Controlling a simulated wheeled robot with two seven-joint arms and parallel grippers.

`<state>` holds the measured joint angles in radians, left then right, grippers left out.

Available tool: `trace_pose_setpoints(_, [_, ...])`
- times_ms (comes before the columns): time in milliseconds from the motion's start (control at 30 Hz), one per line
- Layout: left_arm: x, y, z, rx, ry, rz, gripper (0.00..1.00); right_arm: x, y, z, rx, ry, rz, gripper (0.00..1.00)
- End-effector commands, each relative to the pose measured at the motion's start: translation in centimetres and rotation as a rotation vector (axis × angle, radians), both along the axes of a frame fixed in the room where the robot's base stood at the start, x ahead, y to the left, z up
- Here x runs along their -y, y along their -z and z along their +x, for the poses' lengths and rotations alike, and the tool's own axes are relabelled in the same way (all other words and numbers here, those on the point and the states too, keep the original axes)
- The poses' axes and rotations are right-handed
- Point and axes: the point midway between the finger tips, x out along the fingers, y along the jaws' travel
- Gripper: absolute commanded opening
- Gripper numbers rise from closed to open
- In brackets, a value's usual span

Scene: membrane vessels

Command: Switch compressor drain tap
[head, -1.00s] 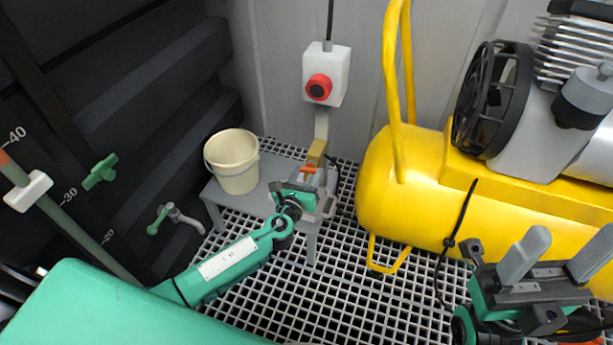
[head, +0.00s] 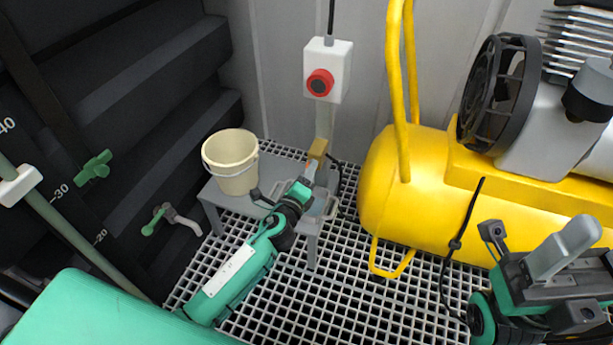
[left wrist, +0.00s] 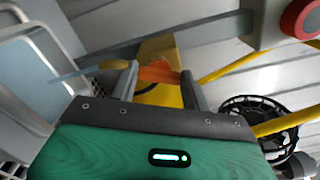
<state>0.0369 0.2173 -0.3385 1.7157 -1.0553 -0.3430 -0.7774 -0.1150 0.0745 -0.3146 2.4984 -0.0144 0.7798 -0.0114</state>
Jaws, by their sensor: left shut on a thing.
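The drain tap is a brass body (head: 317,149) with an orange handle, above the right end of a small grey table. My left gripper (head: 309,168) is at the tap, turned on its side in the head view, and hides most of the handle. In the left wrist view the orange handle (left wrist: 158,74) lies between the two fingers (left wrist: 159,88), which are shut on it. The brass body shows just beyond it (left wrist: 158,46). My right gripper (head: 588,252) is at the lower right, its fingers apart and empty, in front of the yellow compressor tank (head: 420,195).
A cream bucket (head: 230,165) stands on the grey table (head: 212,192), left of my left gripper. A red-button switch box (head: 327,72) is on the wall above. A clear container (head: 323,204) sits below the tap. A green-handled tap (head: 155,220) is at the left.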

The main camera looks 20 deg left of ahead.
Motion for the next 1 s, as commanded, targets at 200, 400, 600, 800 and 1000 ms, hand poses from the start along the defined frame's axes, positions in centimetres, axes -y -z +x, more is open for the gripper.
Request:
trace_pose_setpoints(200, [-0.04, 0.15, -0.04, -0.007, -0.002, -0.155, 0.24, 0.05, -0.10, -0.29, 0.013, -0.001, 0.002, 0.61])
trace_pose_setpoints(400, [-0.09, 0.16, -0.03, -0.010, -0.002, -0.246, 0.24, 0.03, -0.03, -0.24, 0.012, -0.002, 0.001, 0.61])
trace_pose_setpoints(600, [-0.09, 0.15, -0.01, -0.011, -0.002, -0.293, 0.24, -0.04, -0.02, -0.13, 0.014, -0.003, 0.000, 0.61])
trace_pose_setpoints(800, [-0.10, 0.14, -0.01, -0.012, -0.002, -0.306, 0.24, -0.07, -0.12, -0.10, 0.018, -0.003, 0.000, 0.61])
trace_pose_setpoints(1000, [-0.11, 0.15, -0.01, -0.012, -0.002, -0.306, 0.24, -0.07, -0.15, -0.10, 0.019, -0.003, 0.000, 0.61])
